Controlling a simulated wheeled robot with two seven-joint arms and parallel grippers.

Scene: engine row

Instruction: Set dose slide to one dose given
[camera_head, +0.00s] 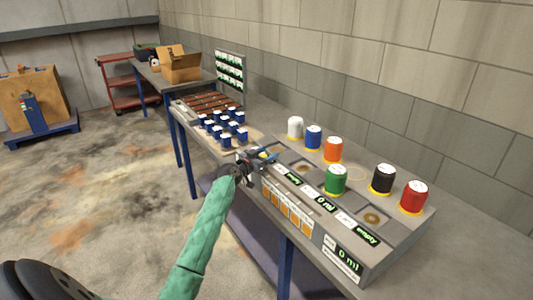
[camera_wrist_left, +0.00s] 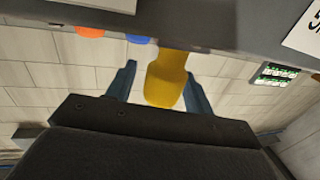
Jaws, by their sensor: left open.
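A yellow handle (camera_wrist_left: 165,85), which looks like the dose slide's grip, sticks out from the grey dosing console in the left wrist view. My left gripper (camera_wrist_left: 160,72) is open, with one blue finger on each side of the handle; I cannot tell whether either touches it. In the head view my left gripper (camera_head: 263,157) is at the far-left end of the console (camera_head: 318,240) and hides most of the handle. Green displays on the console read "0 ml" (camera_head: 348,257) and "empty" (camera_head: 368,236). The slide's marks are not readable. My right gripper is not in view.
Several blue canisters (camera_head: 223,127) stand beyond my left gripper. A cardboard box (camera_head: 180,66) sits on the far table.

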